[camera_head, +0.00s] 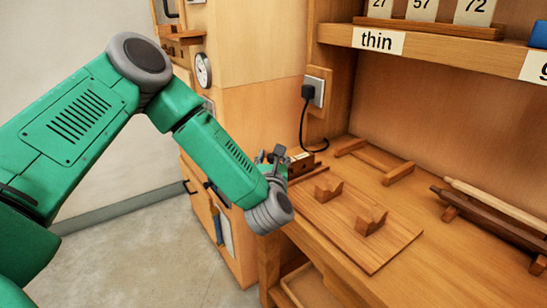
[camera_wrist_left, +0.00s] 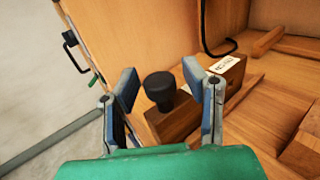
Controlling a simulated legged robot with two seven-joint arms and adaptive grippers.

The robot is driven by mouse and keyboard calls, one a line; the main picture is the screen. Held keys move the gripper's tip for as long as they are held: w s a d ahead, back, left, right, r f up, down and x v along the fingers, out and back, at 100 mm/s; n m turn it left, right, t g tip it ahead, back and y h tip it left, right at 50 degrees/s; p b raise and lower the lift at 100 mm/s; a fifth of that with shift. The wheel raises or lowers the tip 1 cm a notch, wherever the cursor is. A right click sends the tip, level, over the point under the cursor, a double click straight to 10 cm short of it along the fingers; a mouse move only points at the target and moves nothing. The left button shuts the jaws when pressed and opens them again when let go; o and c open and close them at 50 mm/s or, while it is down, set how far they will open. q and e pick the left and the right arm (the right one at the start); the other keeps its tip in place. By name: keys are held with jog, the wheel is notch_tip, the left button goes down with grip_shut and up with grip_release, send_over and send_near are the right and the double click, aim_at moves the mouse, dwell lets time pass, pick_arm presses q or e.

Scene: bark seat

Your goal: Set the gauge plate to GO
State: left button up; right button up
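A dark wooden block (camera_wrist_left: 182,118) with a round black knob (camera_wrist_left: 160,88) and a small white label (camera_wrist_left: 224,63) sits at the bench's left end. The lettering on the label is too small to read surely. I take this block for the gauge plate, but no GO mark is legible. My left gripper (camera_wrist_left: 160,82) is open, and the knob shows between its two blue-grey fingers, with visible gaps on both sides. In the head view the left gripper (camera_head: 274,158) is at the block (camera_head: 300,163), partly hiding it. My right gripper is not in view.
A wooden board with two notched rests (camera_head: 355,228) lies on the bench just right of the gripper. A black plug and cord (camera_head: 307,92) hang behind the block. A dark rack with a pale rod (camera_head: 495,206) stands at right. A shelf (camera_head: 430,50) overhangs the back.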

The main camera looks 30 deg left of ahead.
pick_arm(q)
jog(key=shift+a, duration=0.1)
grip_shut()
jog(key=w+b, duration=0.1)
jog(key=w+d+b, duration=0.1)
jog(key=w+b, duration=0.2)
jog(key=shift+d+f, duration=0.25)
jog(key=shift+d, duration=0.1)
jog(key=shift+w+d, duration=0.2)
jog(key=shift+w, duration=0.2)
jog(key=shift+r, duration=0.35)
jog(key=shift+o, duration=1.6)
grip_release()
jog(key=shift+o, duration=0.4)
jog(key=shift+w+d, duration=0.1)
jog(key=shift+w, duration=0.1)
